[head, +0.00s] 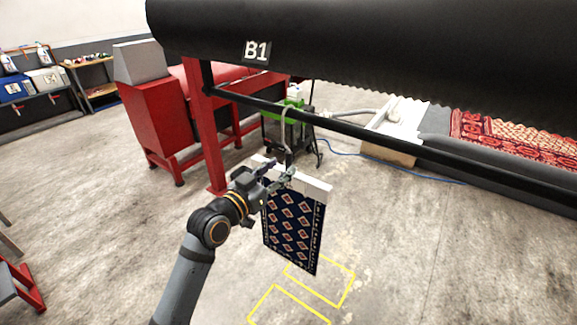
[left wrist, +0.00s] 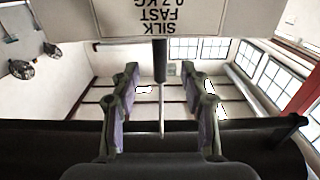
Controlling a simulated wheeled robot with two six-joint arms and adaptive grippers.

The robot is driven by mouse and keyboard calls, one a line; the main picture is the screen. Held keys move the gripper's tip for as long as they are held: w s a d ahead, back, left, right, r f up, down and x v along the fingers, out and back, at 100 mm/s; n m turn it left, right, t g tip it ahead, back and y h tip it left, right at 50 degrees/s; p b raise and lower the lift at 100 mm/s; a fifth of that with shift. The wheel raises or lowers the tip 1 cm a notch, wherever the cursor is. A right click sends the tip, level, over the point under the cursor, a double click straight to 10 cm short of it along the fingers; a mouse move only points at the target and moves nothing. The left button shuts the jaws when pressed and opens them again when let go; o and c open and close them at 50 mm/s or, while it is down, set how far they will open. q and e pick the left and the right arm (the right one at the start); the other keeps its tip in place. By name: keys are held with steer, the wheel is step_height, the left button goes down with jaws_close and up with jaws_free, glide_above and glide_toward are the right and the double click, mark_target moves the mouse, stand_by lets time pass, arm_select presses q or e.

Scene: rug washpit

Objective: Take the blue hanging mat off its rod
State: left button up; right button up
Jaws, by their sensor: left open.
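The blue mat (head: 293,228), dark with red and white diamonds, hangs upright below a white header bar (head: 315,187). A grey hook (head: 286,125) rises from the bar to the black rod (head: 400,146). My left gripper (head: 279,178) is at the hook's stem, just above the header bar. In the left wrist view the two purple-padded fingers (left wrist: 160,92) are apart, with the dark stem (left wrist: 160,60) between them. The white header (left wrist: 180,18) there bears an upside-down label, "SILK FAST 0.7 KG". Contact with the stem cannot be told. My right gripper is not in view.
A large black roller marked B1 (head: 370,45) runs above the rod. A red frame post (head: 204,125) stands left of the mat. A green-topped machine (head: 270,125) stands behind the hook. Yellow outlines (head: 320,282) mark the clear concrete floor below.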

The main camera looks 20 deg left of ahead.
mark_target(286, 162)
arm_select(q)
steer(key=x, duration=0.2)
steer(key=shift+w+d+b, duration=0.1)
steer(key=shift+w+b, duration=0.15)
steer(key=shift+b, duration=0.1)
steer(key=shift+x, duration=1.2)
jaws_close()
steer(key=shift+r, duration=0.1)
steer(key=shift+r+p, duration=1.9)
steer(key=shift+r, duration=0.25)
